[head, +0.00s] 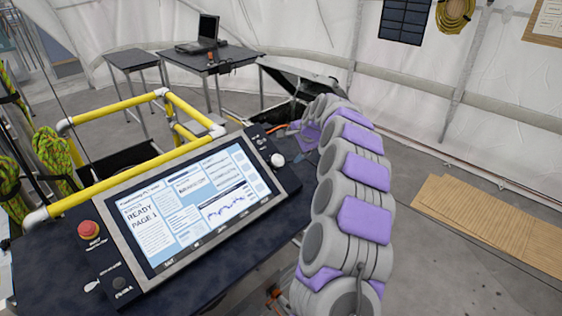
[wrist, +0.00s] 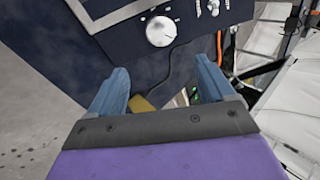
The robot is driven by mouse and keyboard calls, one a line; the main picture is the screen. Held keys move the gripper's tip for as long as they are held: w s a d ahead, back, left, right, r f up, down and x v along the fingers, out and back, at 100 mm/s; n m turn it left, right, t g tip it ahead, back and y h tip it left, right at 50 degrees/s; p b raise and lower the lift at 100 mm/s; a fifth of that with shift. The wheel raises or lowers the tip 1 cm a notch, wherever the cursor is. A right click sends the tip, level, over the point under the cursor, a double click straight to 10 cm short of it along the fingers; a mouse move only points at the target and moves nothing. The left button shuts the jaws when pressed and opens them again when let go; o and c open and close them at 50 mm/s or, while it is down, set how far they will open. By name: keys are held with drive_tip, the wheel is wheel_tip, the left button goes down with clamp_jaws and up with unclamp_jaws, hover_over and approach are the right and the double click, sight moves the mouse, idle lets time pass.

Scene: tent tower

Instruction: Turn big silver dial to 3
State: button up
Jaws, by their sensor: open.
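The big silver dial (head: 277,160) is a round knob on the dark panel to the right of the screen in the head view. In the wrist view the silver dial (wrist: 159,31) sits at the upper middle, beyond my fingertips, with tick marks around it. Its exact setting is too small to read. My gripper (wrist: 168,70) is open and empty, with its two blue-grey fingers spread wide. The dial lies ahead of the gap between them and is not touched. In the head view my fingers are hidden behind the arm and the panel.
The console screen (head: 190,205) is left of the dial, with a red button (head: 89,231) at its left. Small switches (wrist: 207,7) sit beside the dial. Yellow railing (head: 110,188) stands behind the console. A black cable (wrist: 168,66) hangs below the dial. Floor at right is partly open.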

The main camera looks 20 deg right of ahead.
approach(278, 161)
drive_tip(key=x, duration=0.4)
drive_tip(key=b+x, duration=0.1)
drive_tip(key=x, duration=0.1)
drive_tip(key=d+x, duration=0.1)
drive_tip(key=shift+w+f+b, duration=0.3)
drive_tip(key=shift+f+b, duration=0.05)
drive_tip(key=shift+w+a+f, duration=0.15)
drive_tip(key=shift+w+f, duration=0.05)
drive_tip(key=shift+w+a+f, duration=0.25)
drive_tip(key=shift+a, duration=0.35)
drive_tip(key=shift+d, duration=0.15)
drive_tip(key=shift+d, duration=0.15)
drive_tip(key=shift+c, duration=0.8)
drive_tip(key=shift+d, duration=0.15)
drive_tip(key=c, duration=0.3)
drive_tip(key=shift+f, duration=0.1)
drive_tip(key=c, duration=0.6)
